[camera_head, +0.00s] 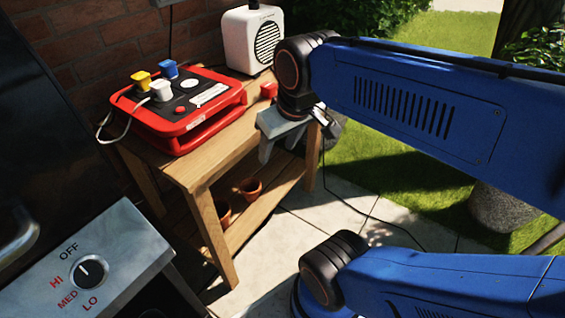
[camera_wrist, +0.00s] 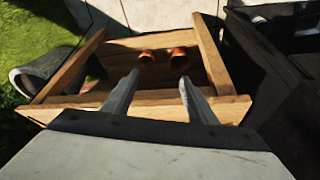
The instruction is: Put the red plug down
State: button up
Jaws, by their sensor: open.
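The red plug (camera_head: 268,90) sits on the wooden table (camera_head: 215,165), close to the right end of the red power box (camera_head: 215,118). In the head view my gripper (camera_head: 272,150) is beyond the table's right front edge, lower in the picture than the plug and apart from it. In the wrist view my gripper (camera_wrist: 158,78) shows two spread fingers with nothing between them. The plug does not show in the wrist view.
A yellow plug (camera_head: 142,80), a blue plug (camera_head: 168,69) and a white plug (camera_head: 161,90) are in the power box. A white speaker (camera_head: 252,40) stands behind. Clay pots (camera_head: 250,187) sit on the lower shelf. A grill panel (camera_head: 90,270) is at front left.

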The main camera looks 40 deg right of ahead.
jog(key=shift+t, duration=0.3)
jog(key=s+f, duration=0.2)
jog(key=f, duration=0.1)
jog(key=shift+s+a, duration=0.35)
jog(key=shift+r, duration=0.1)
dwell(0.6)
